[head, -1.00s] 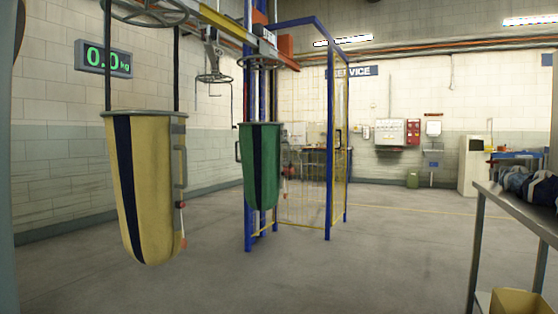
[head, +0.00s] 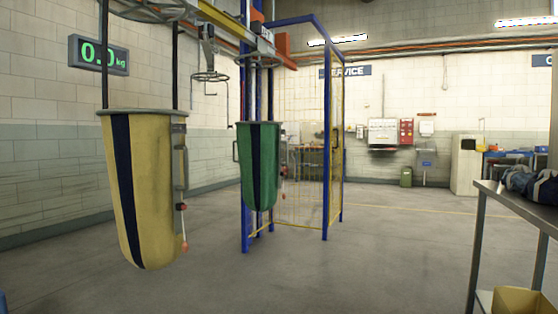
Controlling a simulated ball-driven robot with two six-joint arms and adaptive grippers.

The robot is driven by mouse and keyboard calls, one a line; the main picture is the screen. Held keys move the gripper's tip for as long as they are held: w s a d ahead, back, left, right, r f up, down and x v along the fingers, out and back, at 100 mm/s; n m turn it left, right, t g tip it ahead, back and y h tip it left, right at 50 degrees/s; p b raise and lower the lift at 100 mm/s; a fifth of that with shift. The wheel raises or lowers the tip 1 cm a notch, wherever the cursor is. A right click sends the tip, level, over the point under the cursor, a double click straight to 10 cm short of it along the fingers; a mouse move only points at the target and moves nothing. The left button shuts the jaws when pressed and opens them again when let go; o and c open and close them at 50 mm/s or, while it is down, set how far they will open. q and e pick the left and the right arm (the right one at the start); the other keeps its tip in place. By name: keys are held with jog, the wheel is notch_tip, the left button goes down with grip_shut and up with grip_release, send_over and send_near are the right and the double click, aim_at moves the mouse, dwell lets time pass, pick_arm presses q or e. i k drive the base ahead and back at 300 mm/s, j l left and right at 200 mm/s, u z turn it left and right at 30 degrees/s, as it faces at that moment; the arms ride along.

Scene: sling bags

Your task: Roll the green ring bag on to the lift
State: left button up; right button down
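The green bag (head: 262,165) with a dark stripe hangs upright from the overhead rail (head: 230,25), a little left of the middle of the head view. It hangs in front of the blue posts (head: 246,215) of a frame with a yellow mesh cage, which may be the lift; I cannot tell for sure. A yellow bag (head: 155,190) with a dark stripe hangs nearer, on the left, apart from the green one. Neither of my grippers shows in the head view.
A scale display (head: 98,55) is on the left wall. A metal table (head: 515,205) with dark blue cloth (head: 530,184) stands at the right, with a yellow box (head: 520,301) low beneath it. The floor (head: 370,255) between the bags and the table is clear.

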aim_at(259, 143)
jog(key=i, duration=3.15)
jog(key=i+u, duration=0.15)
jog(key=i, duration=0.85)
jog(key=i+l+u, duration=0.2)
jog(key=i, duration=0.8)
